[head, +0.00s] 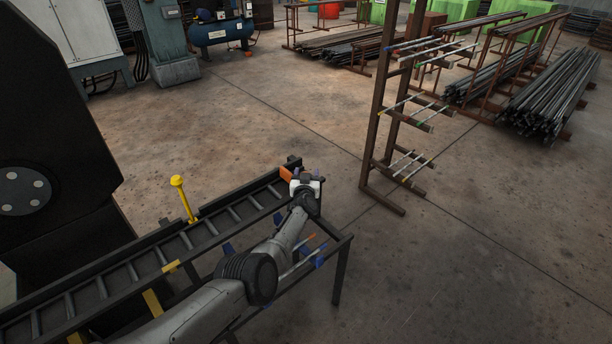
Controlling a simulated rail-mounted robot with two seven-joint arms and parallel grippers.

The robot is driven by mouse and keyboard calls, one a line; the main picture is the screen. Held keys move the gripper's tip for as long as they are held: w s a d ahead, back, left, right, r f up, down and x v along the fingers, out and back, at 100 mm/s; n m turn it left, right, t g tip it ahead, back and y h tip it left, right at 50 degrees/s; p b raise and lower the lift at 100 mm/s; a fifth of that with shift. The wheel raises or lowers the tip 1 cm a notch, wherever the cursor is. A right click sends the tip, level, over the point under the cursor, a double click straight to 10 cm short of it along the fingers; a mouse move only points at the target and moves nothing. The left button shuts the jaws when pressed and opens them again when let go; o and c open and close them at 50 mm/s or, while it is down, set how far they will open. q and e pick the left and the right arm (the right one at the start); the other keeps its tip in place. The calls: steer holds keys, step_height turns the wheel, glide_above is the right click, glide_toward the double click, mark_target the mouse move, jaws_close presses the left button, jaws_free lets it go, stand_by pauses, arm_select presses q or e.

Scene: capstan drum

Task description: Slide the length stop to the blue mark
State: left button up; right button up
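An orange block (287,174), which looks like the length stop, sits at the far end of the dark roller trough (240,211). My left gripper (306,180) is at that end, right beside the orange block. Whether its fingers touch the block, and how far apart they are, is too small to tell. I cannot tell which of these is the blue mark. My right gripper is not in view.
A yellow-knobbed post (182,198) rises from the trough's back edge. Thin rods (304,250) with blue pieces lie below my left arm. A brown rod rack (391,120) stands to the right. The floor between is clear.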

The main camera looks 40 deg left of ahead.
arm_select(q)
steer(key=shift+s, duration=0.2)
steer(key=shift+s+r+p, duration=0.1)
steer(key=shift+r+p, duration=0.05)
steer(key=shift+p, duration=0.35)
steer(key=p+v, duration=1)
steer(key=v, duration=0.3)
steer(key=shift+s+d, duration=0.15)
steer(key=shift+d, duration=0.1)
